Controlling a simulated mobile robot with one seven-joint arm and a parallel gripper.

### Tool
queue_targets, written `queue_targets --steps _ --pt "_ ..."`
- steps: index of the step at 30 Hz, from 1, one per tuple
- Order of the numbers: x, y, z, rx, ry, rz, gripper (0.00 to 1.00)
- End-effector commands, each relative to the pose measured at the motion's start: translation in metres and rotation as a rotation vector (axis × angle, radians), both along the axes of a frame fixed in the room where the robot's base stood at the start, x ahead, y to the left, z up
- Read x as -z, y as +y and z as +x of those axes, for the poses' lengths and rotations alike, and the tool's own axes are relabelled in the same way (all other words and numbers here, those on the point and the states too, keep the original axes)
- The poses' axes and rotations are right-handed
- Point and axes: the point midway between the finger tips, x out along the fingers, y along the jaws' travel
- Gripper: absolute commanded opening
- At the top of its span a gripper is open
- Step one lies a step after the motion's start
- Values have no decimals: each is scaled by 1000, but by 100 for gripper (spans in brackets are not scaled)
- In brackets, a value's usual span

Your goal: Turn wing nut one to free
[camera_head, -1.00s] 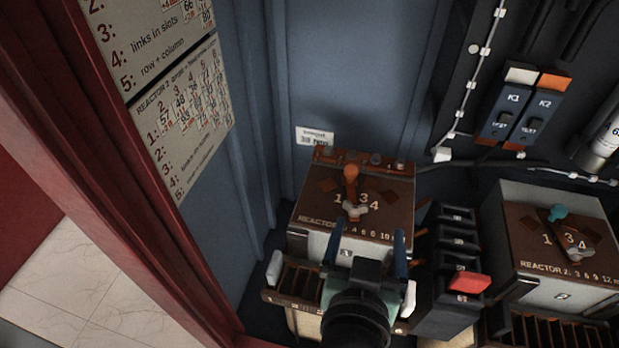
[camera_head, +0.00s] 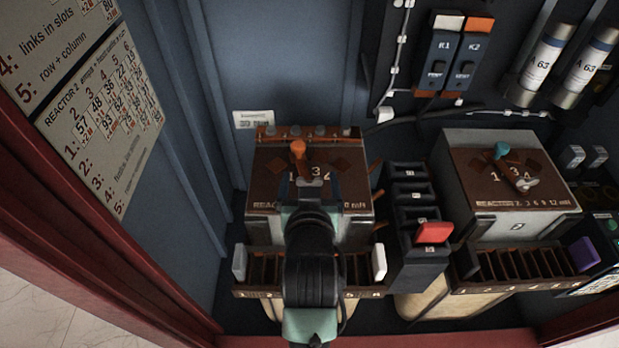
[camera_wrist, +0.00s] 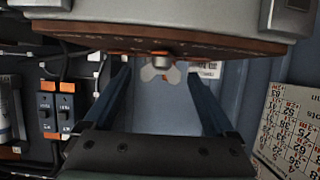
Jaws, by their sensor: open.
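Reactor 1 (camera_head: 270,206) is a box with a brown top, an orange-knobbed lever (camera_head: 298,150) and a silver wing nut (camera_head: 309,181) near the front of its top. The wing nut also shows in the wrist view (camera_wrist: 162,70), at the far end of the space between my fingers. My gripper (camera_head: 311,190) is open, its two blue fingers apart at the reactor's front edge. In the wrist view my gripper (camera_wrist: 163,95) has one finger to each side of the wing nut. I see no contact between them. My wrist hides part of the reactor front.
Reactor 2 (camera_head: 480,195), with a teal-knobbed lever, stands to the right. A black slotted column (camera_head: 410,205) with a red handle (camera_head: 434,232) stands between the reactors. A slotted rack (camera_head: 262,270) with white end pieces lies below reactor 1. The red frame (camera_head: 110,285) borders the left.

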Motion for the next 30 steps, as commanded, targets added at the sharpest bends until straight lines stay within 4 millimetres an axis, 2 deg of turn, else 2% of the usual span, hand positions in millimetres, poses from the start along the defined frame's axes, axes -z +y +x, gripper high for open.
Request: queue_targets --steps 5,13,14,27,30 --pt "3 0 9 1 -2 0 90" --pt "4 0 10 1 -1 1 90" --pt "4 0 10 0 -1 1 86" --pt "4 0 10 0 -1 1 7" --pt "4 0 10 0 -1 0 4"
